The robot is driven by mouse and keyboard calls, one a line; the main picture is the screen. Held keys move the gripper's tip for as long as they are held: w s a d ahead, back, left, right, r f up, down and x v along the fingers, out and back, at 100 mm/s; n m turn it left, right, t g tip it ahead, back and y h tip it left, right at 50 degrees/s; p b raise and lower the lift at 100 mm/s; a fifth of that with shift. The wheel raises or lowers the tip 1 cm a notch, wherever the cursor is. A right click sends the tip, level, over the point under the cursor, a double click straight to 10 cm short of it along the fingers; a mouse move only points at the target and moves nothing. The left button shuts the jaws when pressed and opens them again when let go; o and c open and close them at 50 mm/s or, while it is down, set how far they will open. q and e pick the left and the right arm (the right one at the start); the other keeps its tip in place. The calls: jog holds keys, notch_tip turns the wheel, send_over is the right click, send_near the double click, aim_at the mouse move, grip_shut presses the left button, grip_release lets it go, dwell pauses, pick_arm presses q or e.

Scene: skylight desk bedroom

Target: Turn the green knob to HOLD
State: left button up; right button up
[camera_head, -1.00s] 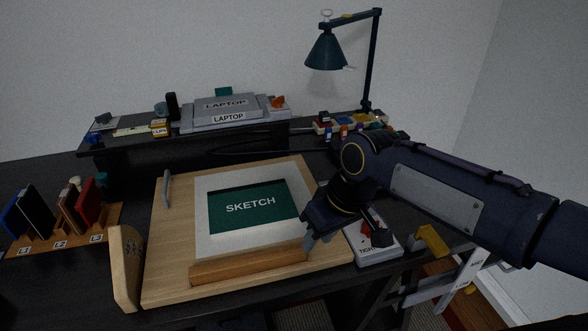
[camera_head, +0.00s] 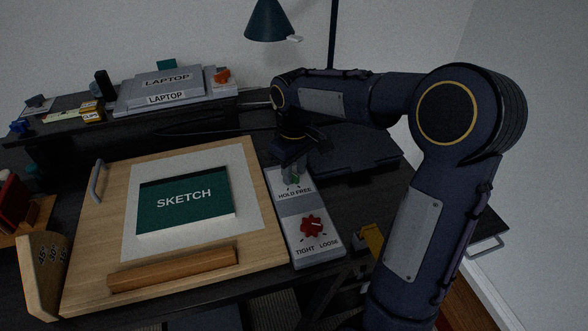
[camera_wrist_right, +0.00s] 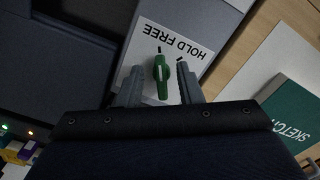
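The green knob (camera_wrist_right: 161,75) sits on the panel (camera_head: 305,240) right of the sketch board, at the end marked HOLD FREE. In the right wrist view its narrow end points at the left mark, on the FREE side of the upside-down label. My right gripper (camera_wrist_right: 158,84) is open, with one finger on each side of the knob and a visible gap to each. In the head view the right gripper (camera_head: 293,176) points down over the knob (camera_head: 297,181) and partly hides it. My left gripper is not in view.
A red knob (camera_head: 312,226) marked TIGHT LOOSE is on the near end of the same panel. A laptop (camera_head: 168,85) and a lamp (camera_head: 268,22) stand behind.

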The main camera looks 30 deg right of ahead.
jog(key=shift+f, duration=0.25)
jog(key=shift+c, duration=0.2)
grip_shut()
jog(key=shift+m, duration=0.3)
jog(key=m, duration=0.5)
jog(key=shift+a+r, duration=0.1)
jog(key=shift+a, duration=0.25)
jog(key=m, duration=0.4)
jog(key=m+p, duration=0.1)
jog(key=m, duration=0.1)
jog(key=shift+w+a, duration=0.15)
jog(key=shift+a, duration=0.1)
jog(key=shift+m, duration=0.4)
